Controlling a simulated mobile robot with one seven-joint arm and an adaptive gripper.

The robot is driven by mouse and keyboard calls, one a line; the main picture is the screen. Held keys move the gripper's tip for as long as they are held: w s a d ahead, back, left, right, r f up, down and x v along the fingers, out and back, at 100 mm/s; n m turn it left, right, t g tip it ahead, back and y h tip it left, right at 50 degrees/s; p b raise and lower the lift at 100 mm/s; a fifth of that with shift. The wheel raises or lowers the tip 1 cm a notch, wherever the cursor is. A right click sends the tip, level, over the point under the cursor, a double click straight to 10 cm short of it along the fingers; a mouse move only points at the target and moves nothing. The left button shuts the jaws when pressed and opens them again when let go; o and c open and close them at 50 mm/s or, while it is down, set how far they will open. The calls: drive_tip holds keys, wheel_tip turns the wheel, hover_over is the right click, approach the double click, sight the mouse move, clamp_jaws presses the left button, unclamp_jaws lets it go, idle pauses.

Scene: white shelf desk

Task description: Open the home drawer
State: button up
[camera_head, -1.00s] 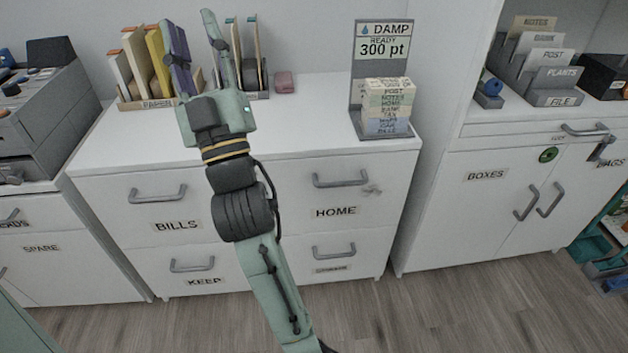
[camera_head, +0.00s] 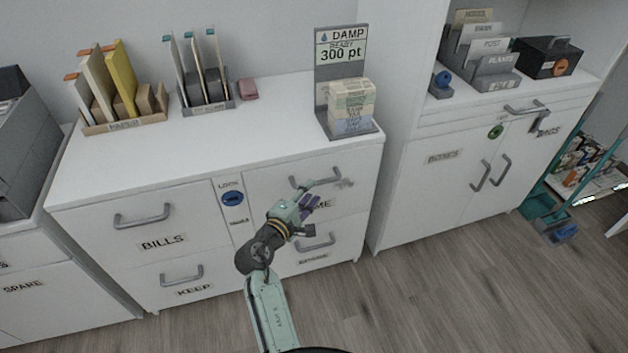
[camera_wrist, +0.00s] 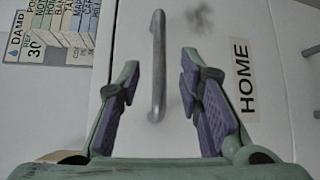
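The home drawer (camera_head: 276,197) is the upper right drawer of the white cabinet, and its front looks shut. Its grey bar handle (camera_head: 315,179) runs across near the top, and the label is partly hidden behind my gripper in the head view. In the wrist view the HOME label (camera_wrist: 242,78) is clear at the right. My gripper (camera_head: 312,194) is open in front of the drawer, just below the handle. In the wrist view the handle (camera_wrist: 157,65) shows upright between the two purple-padded fingers, ahead of their tips, and nothing is held.
A blue oval under a LOCK label (camera_head: 232,198) sits on the strip left of the drawer. A grey stand (camera_head: 340,60) with stacked label blocks is on the top's right end. The upgrade drawer handle (camera_head: 316,243) is below my gripper. Bare floor (camera_head: 440,275) lies in front.

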sight(317, 183)
drive_tip(key=x, duration=0.5)
drive_tip(key=shift+w+p, duration=0.2)
drive_tip(key=shift+p, duration=0.2)
drive_tip(key=shift+c, duration=0.5)
clamp_jaws()
